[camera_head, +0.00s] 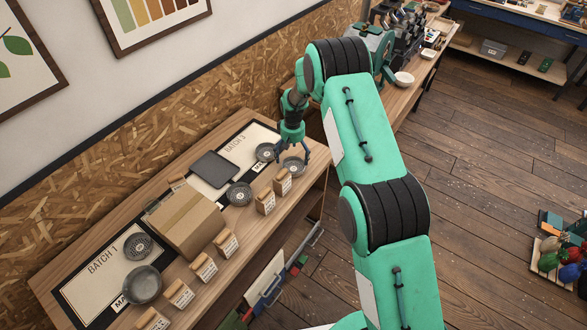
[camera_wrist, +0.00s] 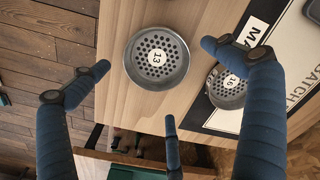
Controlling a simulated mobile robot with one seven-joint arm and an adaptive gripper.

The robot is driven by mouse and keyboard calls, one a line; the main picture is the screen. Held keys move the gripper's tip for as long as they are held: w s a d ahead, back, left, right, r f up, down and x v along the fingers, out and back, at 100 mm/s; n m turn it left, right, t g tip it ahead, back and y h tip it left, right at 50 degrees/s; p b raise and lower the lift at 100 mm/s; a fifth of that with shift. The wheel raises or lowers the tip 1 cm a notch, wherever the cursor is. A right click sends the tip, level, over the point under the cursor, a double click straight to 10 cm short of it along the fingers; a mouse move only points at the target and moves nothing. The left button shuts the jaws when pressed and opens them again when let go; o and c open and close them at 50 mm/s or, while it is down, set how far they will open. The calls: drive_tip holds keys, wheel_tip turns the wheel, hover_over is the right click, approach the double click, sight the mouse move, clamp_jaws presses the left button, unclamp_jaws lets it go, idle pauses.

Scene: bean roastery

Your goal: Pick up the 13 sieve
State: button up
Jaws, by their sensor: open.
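The 13 sieve is a round grey metal dish with a perforated base and a white label reading 13. In the wrist view the 13 sieve (camera_wrist: 157,57) lies on the wooden table, between and beyond my spread fingers. In the head view the same sieve (camera_head: 293,164) lies near the table's far end, just below my gripper (camera_head: 291,147). My gripper is open and empty, above the sieve and apart from it. In the wrist view my gripper (camera_wrist: 155,75) shows three dark blue fingers. A sieve marked 16 (camera_wrist: 229,88) lies to the right, partly behind a finger.
Another sieve (camera_head: 239,193) and a dark flat tray (camera_head: 213,169) lie nearby. Labelled wooden-topped blocks (camera_head: 265,202) line the front edge. A cardboard box (camera_head: 184,222) stands mid-table. A metal pan (camera_head: 142,284) and a sieve (camera_head: 137,246) lie on the Batch 1 mat.

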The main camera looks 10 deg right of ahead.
sight(293, 168)
drive_tip(key=shift+s+d+f+p, duration=0.15)
drive_tip(key=shift+f+p, duration=0.25)
drive_tip(key=shift+f, duration=2.2)
drive_tip(key=c, duration=1.1)
